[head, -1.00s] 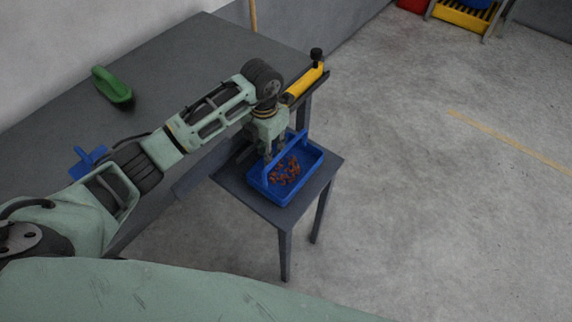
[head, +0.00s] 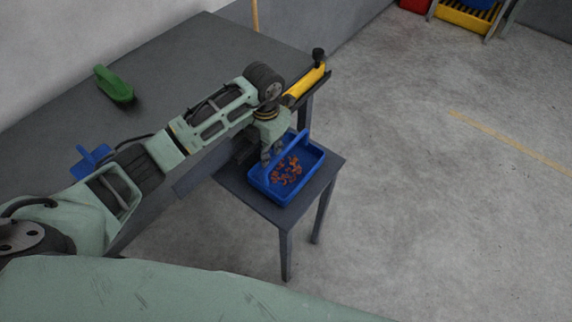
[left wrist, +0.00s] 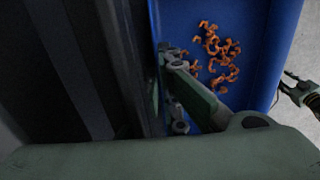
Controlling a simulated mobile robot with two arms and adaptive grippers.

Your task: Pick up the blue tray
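The blue tray (head: 313,174) with an upright handle rests on a small grey table and holds several orange-brown copper coils (head: 287,171). My left gripper (head: 272,155) points down at the tray's handle, over its left side. The left wrist view shows the tray's blue floor (left wrist: 262,40), the coils (left wrist: 218,48) and a gripper finger (left wrist: 195,92) over the tray. The grip on the handle is hidden, so I cannot tell whether the fingers are closed on it. A part resembling my right gripper (left wrist: 298,88) shows at the right edge of the left wrist view; its state is unclear.
The small table (head: 327,172) stands against a larger grey table (head: 180,62). The floor on the right is open.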

